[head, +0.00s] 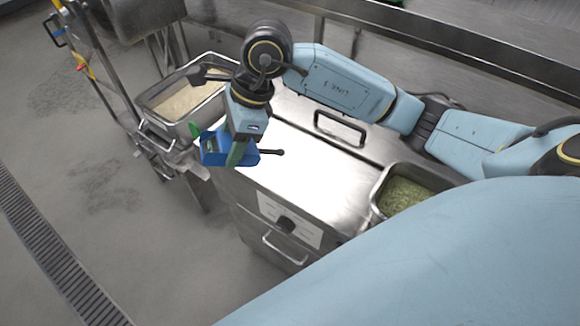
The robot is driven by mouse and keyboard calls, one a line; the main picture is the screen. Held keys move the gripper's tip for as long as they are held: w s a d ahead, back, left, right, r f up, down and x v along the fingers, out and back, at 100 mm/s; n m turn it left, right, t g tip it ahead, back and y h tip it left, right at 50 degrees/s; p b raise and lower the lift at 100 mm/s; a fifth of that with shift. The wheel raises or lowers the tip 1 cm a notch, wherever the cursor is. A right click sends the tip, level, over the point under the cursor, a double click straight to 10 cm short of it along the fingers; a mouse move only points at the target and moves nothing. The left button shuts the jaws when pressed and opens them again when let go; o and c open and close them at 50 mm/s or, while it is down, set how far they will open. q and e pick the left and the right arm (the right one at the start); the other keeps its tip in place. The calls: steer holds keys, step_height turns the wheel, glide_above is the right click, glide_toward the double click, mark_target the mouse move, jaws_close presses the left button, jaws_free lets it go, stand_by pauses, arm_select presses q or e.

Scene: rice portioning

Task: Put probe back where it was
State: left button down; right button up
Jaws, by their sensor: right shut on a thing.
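The probe appears held above the counter edge, though the exact gap cannot be judged. The fingers hide part of the probe. My left gripper is not in view.
A steel pan of pale rice-like grain (150,110) stands behind and left of the gripper. A pan with green contents (376,190) is set in the steel counter (310,170) at right. The counter between has a lid handle (340,128). A drawer handle (284,248) shows on the front.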

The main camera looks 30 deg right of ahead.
steer(key=s+d+f+n+g+h, duration=0.1)
steer(key=s+d+f+n+h, duration=0.15)
steer(key=d+n+h, duration=0.6)
steer(key=y, duration=0.4)
glide_above(289, 173)
steer(key=shift+m, duration=0.45)
step_height(289, 173, down, 6)
steer(key=shift+r, duration=0.1)
steer(key=shift+f, duration=2.2)
steer(key=o, duration=1)
steer(key=shift+c, duration=0.2)
step_height(289, 173, up, 12)
